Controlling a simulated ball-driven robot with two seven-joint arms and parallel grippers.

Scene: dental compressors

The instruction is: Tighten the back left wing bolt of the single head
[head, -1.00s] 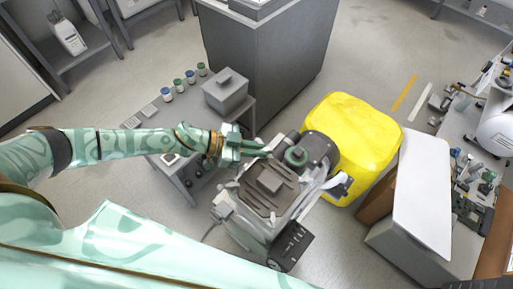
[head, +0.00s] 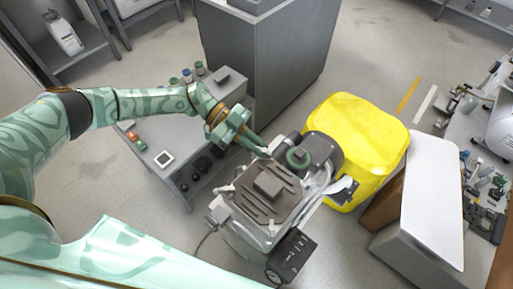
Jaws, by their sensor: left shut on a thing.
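The single head compressor (head: 266,190) stands in the middle of the head view, with a ribbed grey-brown top and a dark round motor part with a green cap (head: 298,157) at its back right. My left gripper (head: 262,150) reaches in from the left, pointing down and right. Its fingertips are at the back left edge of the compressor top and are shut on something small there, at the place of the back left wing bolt. The bolt itself is hidden by the fingers or too small to make out. My right gripper is not in view.
A yellow rounded block (head: 359,148) stands right behind the compressor. A grey side table (head: 203,178) with jars and small parts is at the left, below my left arm. A tall grey cabinet (head: 262,62) is behind. A white-topped box (head: 434,190) stands at the right.

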